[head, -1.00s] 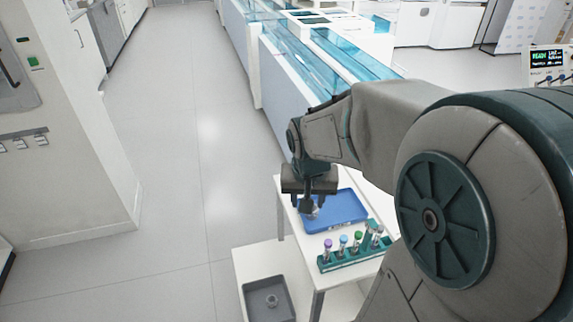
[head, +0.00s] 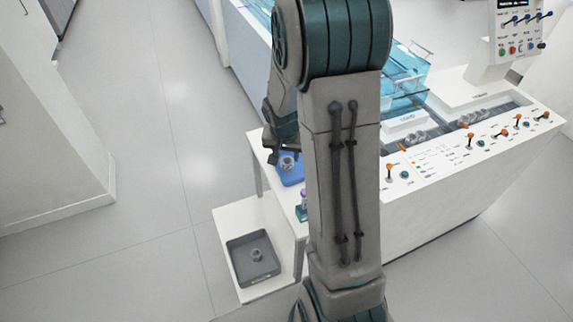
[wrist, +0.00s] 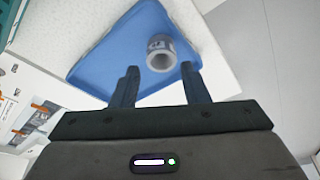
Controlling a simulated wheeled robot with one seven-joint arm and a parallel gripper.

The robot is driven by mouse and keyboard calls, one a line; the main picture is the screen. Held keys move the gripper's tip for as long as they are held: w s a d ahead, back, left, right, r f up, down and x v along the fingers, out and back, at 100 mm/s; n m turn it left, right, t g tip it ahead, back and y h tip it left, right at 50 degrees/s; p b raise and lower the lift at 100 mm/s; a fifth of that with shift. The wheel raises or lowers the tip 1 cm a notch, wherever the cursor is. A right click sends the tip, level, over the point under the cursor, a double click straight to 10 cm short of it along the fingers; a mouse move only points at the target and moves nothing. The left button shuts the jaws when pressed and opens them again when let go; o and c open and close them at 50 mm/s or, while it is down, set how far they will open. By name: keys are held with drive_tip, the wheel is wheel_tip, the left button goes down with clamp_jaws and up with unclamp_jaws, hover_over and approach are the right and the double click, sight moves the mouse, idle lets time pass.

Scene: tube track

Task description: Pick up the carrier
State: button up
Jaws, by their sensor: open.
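The carrier, a small grey ring-shaped cup with a dark label, stands on the blue tray; it shows in the wrist view (wrist: 161,54) and in the head view (head: 288,163). The blue tray (wrist: 100,65) lies on a white table; in the head view (head: 293,178) my arm hides much of it. My gripper (wrist: 160,68) is open and empty. Its fingertips sit to either side of the carrier in the wrist picture, with gaps on both sides. I cannot tell its height over the tray. In the head view my gripper (head: 283,147) is partly hidden by my arm.
A teal tube rack (head: 301,212) stands on the table near the tray, mostly behind my arm. A grey bin (head: 253,259) with another small ring piece sits on a lower white shelf. A control panel (head: 470,150) with orange levers is at right. The floor at left is clear.

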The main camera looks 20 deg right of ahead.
sight(287, 161)
drive_tip(key=shift+w+p+x, duration=0.1)
drive_tip(key=shift+p+x, duration=0.05)
drive_tip(key=shift+x, duration=1.3)
drive_tip(key=shift+w+p+x, duration=0.15)
drive_tip(key=shift+x, duration=1.3)
drive_tip(key=shift+d, duration=0.1)
drive_tip(key=c, duration=0.4)
